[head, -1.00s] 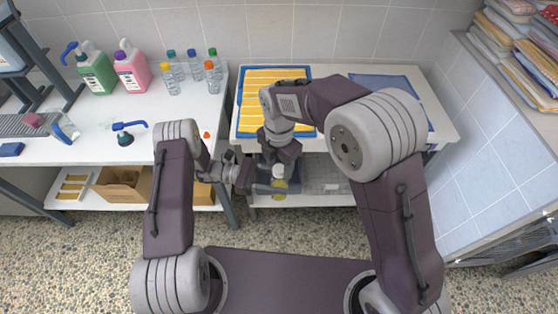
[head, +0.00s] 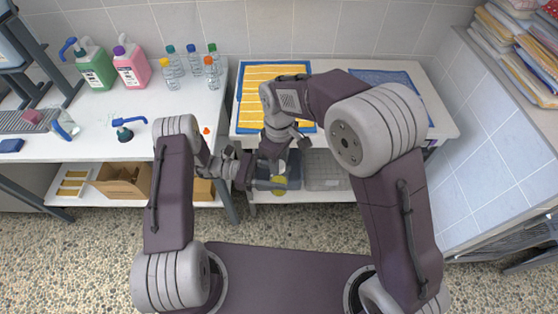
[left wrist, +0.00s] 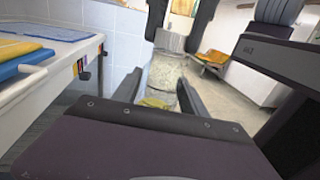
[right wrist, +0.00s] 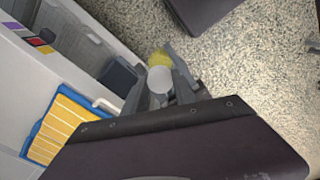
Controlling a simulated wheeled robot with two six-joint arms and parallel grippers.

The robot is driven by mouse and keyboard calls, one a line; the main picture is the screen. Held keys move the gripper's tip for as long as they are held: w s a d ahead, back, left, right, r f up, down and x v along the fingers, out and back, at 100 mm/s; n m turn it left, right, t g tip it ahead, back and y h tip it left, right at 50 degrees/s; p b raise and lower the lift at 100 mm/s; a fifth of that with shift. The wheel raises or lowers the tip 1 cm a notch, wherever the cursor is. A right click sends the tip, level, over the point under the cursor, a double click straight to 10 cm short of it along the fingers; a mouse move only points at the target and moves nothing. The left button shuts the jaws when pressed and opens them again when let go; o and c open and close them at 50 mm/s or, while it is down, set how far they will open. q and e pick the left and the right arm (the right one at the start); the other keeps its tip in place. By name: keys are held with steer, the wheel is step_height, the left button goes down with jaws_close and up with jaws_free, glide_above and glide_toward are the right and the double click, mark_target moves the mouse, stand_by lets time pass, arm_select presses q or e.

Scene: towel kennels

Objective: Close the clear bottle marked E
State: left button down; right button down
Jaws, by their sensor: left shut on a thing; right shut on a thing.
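My left gripper (head: 270,182) is shut on a clear bottle (left wrist: 163,75), in front of the middle table. A yellow patch (left wrist: 152,102) shows low on the bottle; I cannot read any letter on it. My right gripper (head: 281,160) comes down over the bottle's top from above. In the right wrist view its fingers (right wrist: 160,88) are shut on a round white cap (right wrist: 160,79), with the yellow patch (right wrist: 160,58) beyond it. The cap is at the bottle's mouth; I cannot tell whether it is fully seated.
Several capped clear bottles (head: 192,66) stand on the left counter beside green (head: 95,70) and pink (head: 131,68) jugs. A blue-handled pump (head: 124,132) and a small orange thing (head: 206,131) lie nearer. A blue tray (head: 241,98) with a yellow towel is behind my grippers.

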steer(key=shift+m, duration=1.1)
steer(key=c, duration=0.9)
jaws_free()
step_height(320, 180, up, 12)
steer(key=shift+r, duration=0.1)
